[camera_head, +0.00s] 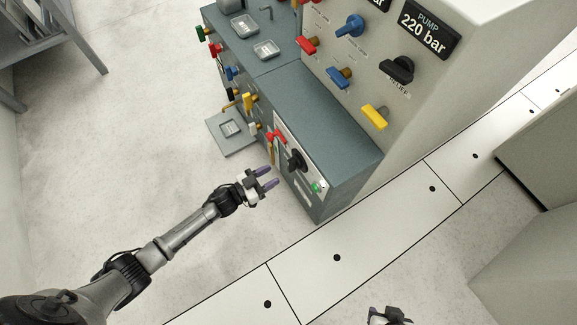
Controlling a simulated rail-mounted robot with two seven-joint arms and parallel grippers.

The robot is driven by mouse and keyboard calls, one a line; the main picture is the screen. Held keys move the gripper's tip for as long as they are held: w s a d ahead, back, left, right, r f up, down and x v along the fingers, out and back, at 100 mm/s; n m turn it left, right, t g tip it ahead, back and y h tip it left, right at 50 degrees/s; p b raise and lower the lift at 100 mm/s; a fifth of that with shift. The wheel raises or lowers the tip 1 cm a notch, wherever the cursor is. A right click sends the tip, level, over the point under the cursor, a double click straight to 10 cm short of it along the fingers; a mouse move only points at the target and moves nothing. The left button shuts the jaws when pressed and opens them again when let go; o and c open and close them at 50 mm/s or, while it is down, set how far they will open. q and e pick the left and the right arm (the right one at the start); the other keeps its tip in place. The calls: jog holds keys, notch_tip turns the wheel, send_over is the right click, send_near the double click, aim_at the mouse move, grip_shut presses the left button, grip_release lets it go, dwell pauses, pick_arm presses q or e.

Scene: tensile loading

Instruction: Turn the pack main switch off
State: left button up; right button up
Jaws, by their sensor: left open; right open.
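A light panel (311,167) sits on the end of the low grey-blue cabinet. It carries a black rotary switch (295,160), which looks like the main switch, and a green button or lamp (318,187). A red handle (276,136) is at the panel's upper left. Labels here are too small to read. My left gripper (268,178) is open and empty, its purple-grey fingers pointing right at the panel, just left of and below the black switch, apparently apart from it. My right gripper (388,314) is open at the bottom edge, partly cut off, far from the panel.
The cabinet (318,115) has several coloured valve handles on its left side. A taller pale cabinet (390,120) behind bears a "PUMP 220 bar" sign (430,28) and more knobs. A grey plate (215,138) lies by the cabinet.

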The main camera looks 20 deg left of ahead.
aim_at(288, 165)
pick_arm(q)
jog(key=b+x, duration=0.2)
jog(key=x, duration=0.4)
jog(key=shift+w+d+f, duration=0.1)
jog(key=shift+w, duration=0.05)
jog(key=shift+w+d+b, duration=0.35)
jog(key=shift+w, duration=0.1)
jog(key=shift+c, duration=0.4)
grip_shut()
